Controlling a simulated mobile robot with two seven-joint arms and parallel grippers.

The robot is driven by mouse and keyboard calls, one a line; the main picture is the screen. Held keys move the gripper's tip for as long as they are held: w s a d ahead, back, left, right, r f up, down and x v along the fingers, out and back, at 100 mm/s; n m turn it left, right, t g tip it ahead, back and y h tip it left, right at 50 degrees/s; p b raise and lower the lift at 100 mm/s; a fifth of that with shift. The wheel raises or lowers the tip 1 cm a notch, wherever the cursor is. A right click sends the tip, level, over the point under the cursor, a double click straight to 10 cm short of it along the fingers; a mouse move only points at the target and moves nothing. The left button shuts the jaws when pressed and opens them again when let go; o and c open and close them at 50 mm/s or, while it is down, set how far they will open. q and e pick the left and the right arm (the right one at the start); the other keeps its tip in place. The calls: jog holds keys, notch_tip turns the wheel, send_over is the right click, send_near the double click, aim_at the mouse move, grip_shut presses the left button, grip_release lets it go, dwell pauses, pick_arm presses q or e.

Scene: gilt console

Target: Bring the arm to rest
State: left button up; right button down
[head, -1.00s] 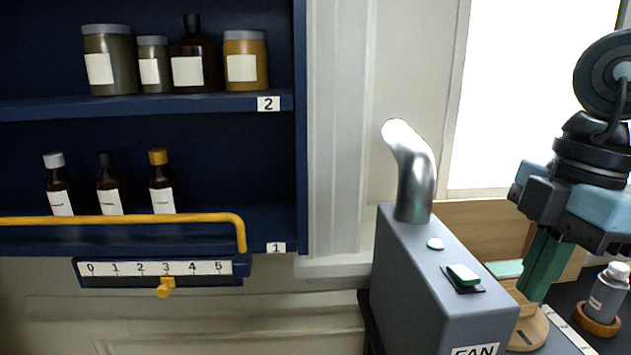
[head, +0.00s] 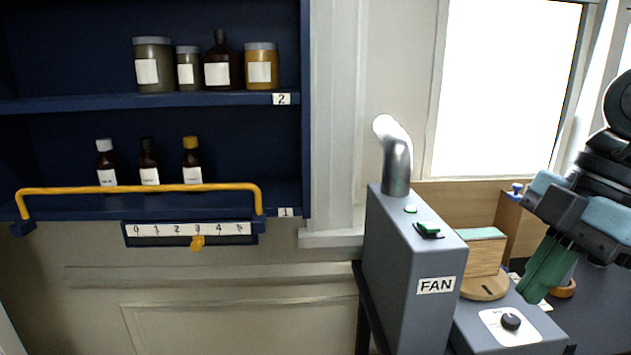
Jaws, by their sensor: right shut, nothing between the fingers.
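My right gripper (head: 536,299) is at the right of the head view, pointing down and a little left. Its green fingers are shut with nothing between them. The right arm runs out of the picture at the right edge. My left gripper is not in view.
A knob panel (head: 493,330) is below the gripper. A wooden block (head: 482,258) on a round base stands beside the fan box. A blue shelf (head: 200,103) with jars, bottles and a yellow rail (head: 140,189) is at left.

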jog(key=w+d+f+m+t+y, duration=0.1)
jog(key=w+d+f+t+y, duration=0.3)
jog(key=f, duration=0.3)
jog(key=w+d+f+m+t+y, duration=0.2)
jog(key=d+f+y, duration=0.3)
jog(key=d+f, duration=0.1)
jog(key=s+d+f+m+t+h, duration=0.2)
jog(key=d+f+m+t+h, duration=0.15)
jog(key=f, duration=0.65)
jog(key=s+d+f+m+t+h, duration=0.25)
jog(key=f+m+t, duration=0.25)
jog(key=f, duration=0.5)
jog(key=s+a+f+m+g+h, duration=0.1)
jog(key=s+a+f+m+h, duration=0.15)
jog(key=s+f, duration=0.35)
jog(key=s+a+f+m+g+h, duration=0.1)
jog(key=s+a+f+m+h, duration=0.2)
jog(key=f, duration=0.5)
jog(key=s+a+f+g, duration=0.2)
jog(key=s+a+f, duration=0.2)
jog(key=a, duration=0.3)
jog(key=s+a+f+g, duration=0.1)
jog(key=s+a+f, duration=0.4)
jog(key=s+a, duration=0.1)
jog(key=shift+s+a+g+y, duration=0.35)
jog(key=shift+s+a, duration=0.05)
jog(key=shift+a, duration=0.2)
